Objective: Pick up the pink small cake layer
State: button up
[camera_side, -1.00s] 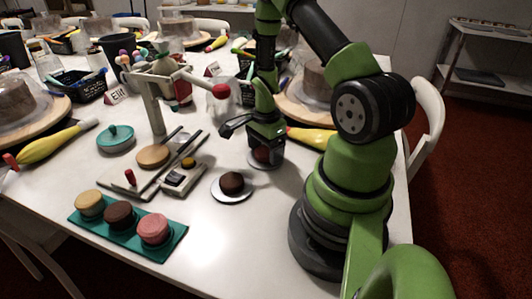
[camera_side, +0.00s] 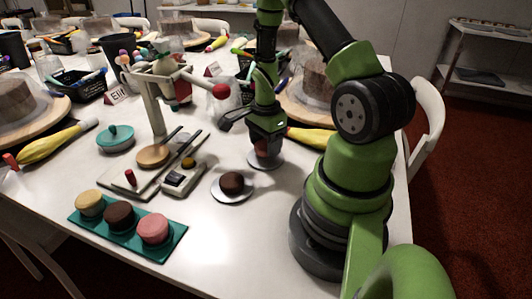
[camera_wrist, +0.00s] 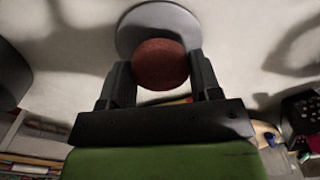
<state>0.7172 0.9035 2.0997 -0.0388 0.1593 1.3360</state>
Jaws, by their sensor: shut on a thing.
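My gripper (camera_side: 265,141) is shut on a small round cake layer (camera_wrist: 160,62), which looks dull reddish in the wrist view, with one finger on each side. In the side view it is partly hidden by the fingers and sits just above a white disc (camera_side: 266,162); the disc also shows behind it in the wrist view (camera_wrist: 140,18). A pink small cake layer (camera_side: 153,230) stands on the right end of a teal tray (camera_side: 160,253), apart from my gripper. Brown (camera_side: 119,214) and cream (camera_side: 89,204) layers stand beside it.
A dark brown cake (camera_side: 231,183) sits on a second white disc (camera_side: 232,198) left of my gripper. A stand with a red knob (camera_side: 221,91), a small scale (camera_side: 183,178) and a teal lidded pot (camera_side: 116,138) are farther left.

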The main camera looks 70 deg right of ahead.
aim_at(265, 144)
jog(key=shift+r, duration=2.6)
